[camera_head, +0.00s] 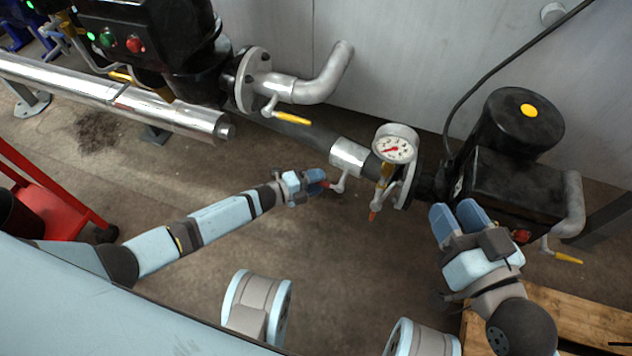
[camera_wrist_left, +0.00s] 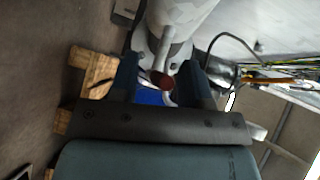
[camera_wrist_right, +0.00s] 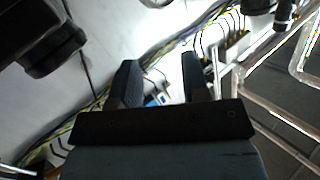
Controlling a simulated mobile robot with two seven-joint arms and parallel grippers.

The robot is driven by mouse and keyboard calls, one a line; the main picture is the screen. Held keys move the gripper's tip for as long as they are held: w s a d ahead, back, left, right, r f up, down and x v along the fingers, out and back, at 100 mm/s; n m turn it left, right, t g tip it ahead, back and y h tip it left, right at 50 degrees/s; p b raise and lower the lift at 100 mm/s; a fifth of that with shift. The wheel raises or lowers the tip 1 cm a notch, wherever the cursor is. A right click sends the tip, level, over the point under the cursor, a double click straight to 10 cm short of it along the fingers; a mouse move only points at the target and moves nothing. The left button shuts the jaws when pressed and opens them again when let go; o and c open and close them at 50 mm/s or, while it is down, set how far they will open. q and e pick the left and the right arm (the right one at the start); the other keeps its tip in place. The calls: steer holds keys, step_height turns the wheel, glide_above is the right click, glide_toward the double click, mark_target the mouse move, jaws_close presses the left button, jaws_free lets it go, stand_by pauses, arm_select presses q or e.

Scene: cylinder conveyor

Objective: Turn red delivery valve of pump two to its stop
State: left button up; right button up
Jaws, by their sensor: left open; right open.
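A silver valve body (camera_head: 349,157) sits in the grey pipe. Its lever (camera_head: 339,182) points down and has a red end, partly hidden by my left gripper (camera_head: 318,179). In the left wrist view the dark red lever end (camera_wrist_left: 160,80) shows between the two open fingers; contact cannot be told. A second orange-red handle (camera_head: 373,215) hangs below the pressure gauge (camera_head: 395,145). The black pump and motor (camera_head: 515,180) with a yellow cap stand at the right. My right gripper (camera_head: 461,214) is open and empty in front of the pump.
Yellow-handled levers are at the upper pipe (camera_head: 292,118) and far right (camera_head: 567,258). A black cable (camera_head: 480,80) runs along the grey wall. A wooden pallet (camera_head: 575,318) lies lower right, a red cart (camera_head: 40,190) left. The middle floor is clear.

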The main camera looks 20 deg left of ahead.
arm_select(q)
jaws_close()
